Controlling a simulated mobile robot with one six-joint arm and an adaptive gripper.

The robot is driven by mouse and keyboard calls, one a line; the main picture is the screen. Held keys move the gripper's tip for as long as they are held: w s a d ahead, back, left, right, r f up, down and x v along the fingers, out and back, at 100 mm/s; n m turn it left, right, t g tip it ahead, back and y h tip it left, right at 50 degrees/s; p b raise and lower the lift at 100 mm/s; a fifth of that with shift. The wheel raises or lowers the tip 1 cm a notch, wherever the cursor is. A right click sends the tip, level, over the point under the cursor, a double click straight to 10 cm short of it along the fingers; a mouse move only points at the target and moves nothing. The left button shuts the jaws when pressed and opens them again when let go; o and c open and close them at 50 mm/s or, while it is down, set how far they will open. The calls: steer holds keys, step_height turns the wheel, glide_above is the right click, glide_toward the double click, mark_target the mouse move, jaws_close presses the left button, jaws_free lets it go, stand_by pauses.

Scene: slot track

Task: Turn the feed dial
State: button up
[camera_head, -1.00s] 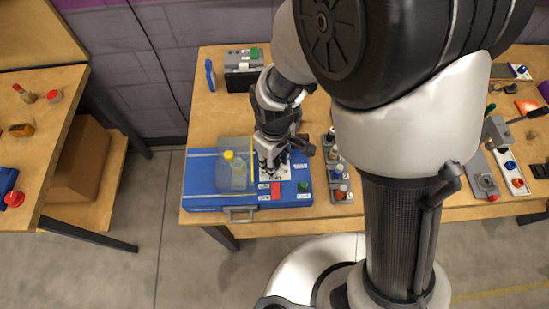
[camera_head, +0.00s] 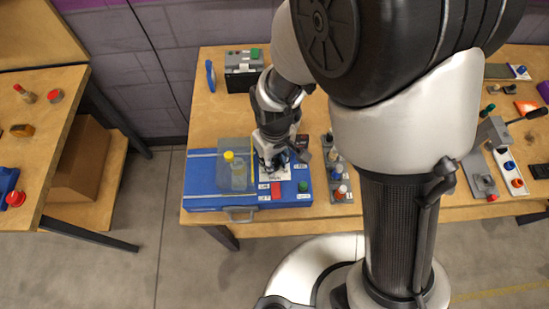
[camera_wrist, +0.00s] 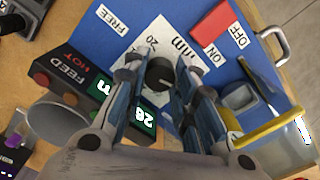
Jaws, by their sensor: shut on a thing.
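The black feed dial (camera_wrist: 160,74) sits on a white scale plate (camera_wrist: 145,50) with a "20 mm" mark, on the top of a blue machine (camera_head: 200,185). My gripper (camera_wrist: 156,70) points down at it, with one finger on each side, shut on the dial. In the head view my gripper (camera_head: 271,165) is over the right half of the machine and hides the dial. A dark display box labelled FEED and HOT (camera_wrist: 75,85) stands beside the machine; its green screens are partly covered by my finger, and one reads 26.
A red ON/OFF switch (camera_wrist: 212,22) and a FREE label (camera_wrist: 113,18) are near the dial. A strip of knobs (camera_head: 340,180) lies to the right. A black-and-grey box (camera_head: 244,70) is behind.

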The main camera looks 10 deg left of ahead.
mark_target(275, 163)
steer(key=m, duration=0.5)
steer(key=shift+p, duration=0.35)
steer(key=shift+m, duration=0.3)
steer(key=o, duration=1.1)
steer(key=shift+c, duration=0.2)
steer(key=shift+r, duration=0.1)
step_height(275, 163, up, 12)
